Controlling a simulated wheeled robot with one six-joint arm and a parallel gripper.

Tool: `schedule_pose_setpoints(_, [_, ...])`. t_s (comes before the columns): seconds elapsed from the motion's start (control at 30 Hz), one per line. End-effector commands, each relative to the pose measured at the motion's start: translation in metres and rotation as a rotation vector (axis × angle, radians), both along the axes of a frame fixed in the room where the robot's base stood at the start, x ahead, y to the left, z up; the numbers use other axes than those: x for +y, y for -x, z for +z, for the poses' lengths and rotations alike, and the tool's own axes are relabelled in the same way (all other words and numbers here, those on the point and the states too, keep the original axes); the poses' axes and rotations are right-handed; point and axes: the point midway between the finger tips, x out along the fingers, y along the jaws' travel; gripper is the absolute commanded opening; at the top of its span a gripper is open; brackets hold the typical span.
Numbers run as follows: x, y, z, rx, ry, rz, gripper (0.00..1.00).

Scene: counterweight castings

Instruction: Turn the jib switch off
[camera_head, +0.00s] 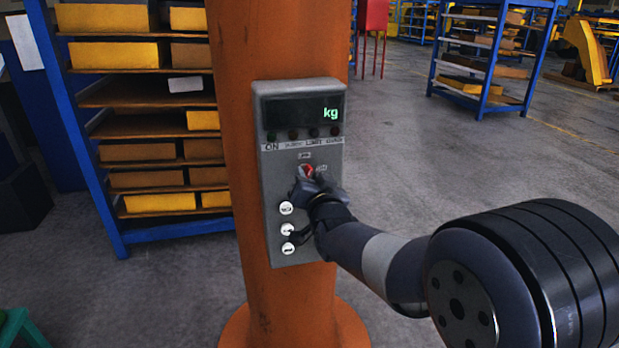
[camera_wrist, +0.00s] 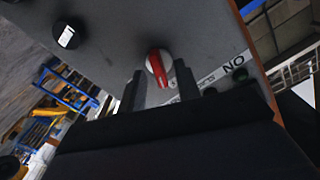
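The jib switch (camera_head: 306,171) is a small rotary knob with a red bar on the grey control box (camera_head: 273,180). In the wrist view the knob (camera_wrist: 155,66) has a white rim, and its red bar runs nearly up and down the picture. My gripper (camera_head: 314,181) is at the knob and partly covers it in the head view. In the wrist view my gripper (camera_wrist: 160,72) is open, with one finger on each side of the knob. Gaps show beside the knob; contact cannot be told. The display (camera_head: 305,113) shows green "kg".
The box is fixed to an orange column (camera_head: 290,40). Several white round buttons (camera_head: 286,208) sit below the knob, close to my gripper. Indicator lamps lie under the display. A blue rack (camera_head: 95,205) with yellow bins stands behind at left. Open floor lies at right.

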Motion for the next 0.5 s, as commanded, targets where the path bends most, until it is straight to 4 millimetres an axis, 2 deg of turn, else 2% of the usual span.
schedule_pose_setpoints(0.07, [-0.0001, 0.0002, 0.0, 0.0, 0.0, 0.0, 0.29])
schedule_pose_setpoints(0.4, [0.0, 0.0003, -0.0001, 0.0, 0.0, 0.0, 0.01])
schedule_pose_setpoints(0.5, [0.0, 0.0003, -0.0001, 0.0, 0.0, 0.0, 0.0])
